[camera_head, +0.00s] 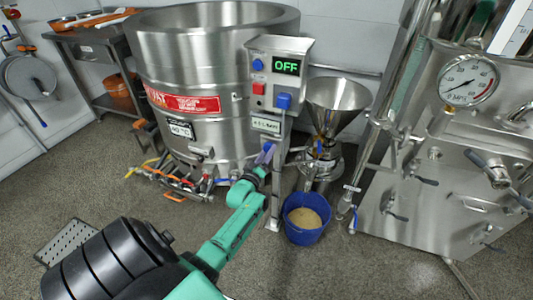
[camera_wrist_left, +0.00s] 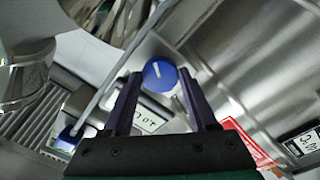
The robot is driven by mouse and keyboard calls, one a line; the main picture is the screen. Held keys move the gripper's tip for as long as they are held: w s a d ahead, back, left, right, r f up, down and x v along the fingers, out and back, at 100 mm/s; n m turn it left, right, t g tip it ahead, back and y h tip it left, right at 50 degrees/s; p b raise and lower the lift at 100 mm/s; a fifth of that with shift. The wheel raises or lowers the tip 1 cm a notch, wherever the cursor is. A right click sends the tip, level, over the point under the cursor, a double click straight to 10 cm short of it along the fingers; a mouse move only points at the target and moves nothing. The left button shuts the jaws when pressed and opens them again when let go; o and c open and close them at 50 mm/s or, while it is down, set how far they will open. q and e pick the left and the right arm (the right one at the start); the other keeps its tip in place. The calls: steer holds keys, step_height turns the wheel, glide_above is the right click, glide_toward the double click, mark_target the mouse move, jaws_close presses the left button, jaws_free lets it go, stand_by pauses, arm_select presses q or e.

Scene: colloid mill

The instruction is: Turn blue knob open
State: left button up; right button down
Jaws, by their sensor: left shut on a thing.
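The blue knob (camera_wrist_left: 160,75) shows in the left wrist view as a round blue disc with a white mark. It sits between the two purple fingers of my left gripper (camera_wrist_left: 159,78), which is shut on it. In the head view my left gripper (camera_head: 266,152) is just below the label (camera_head: 266,125) on the steel control post and largely hides this knob. My right gripper does not show.
Above are a green OFF display (camera_head: 286,66), a red button (camera_head: 259,88) and other blue controls (camera_head: 283,101). A large steel tank (camera_head: 205,55) stands behind, left of a steel funnel (camera_head: 337,95). A blue bucket (camera_head: 306,232) stands on the floor.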

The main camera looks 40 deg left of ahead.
arm_select(q)
steer(key=shift+f+n, duration=0.15)
steer(key=shift+n, duration=0.45)
steer(key=shift+d, duration=0.1)
steer(key=o, duration=1.4)
steer(key=p+v, duration=0.2)
steer(key=v, duration=1.2)
steer(key=shift+s+d+p, duration=0.15)
steer(key=shift+s+p, duration=0.1)
steer(key=shift+p, duration=0.05)
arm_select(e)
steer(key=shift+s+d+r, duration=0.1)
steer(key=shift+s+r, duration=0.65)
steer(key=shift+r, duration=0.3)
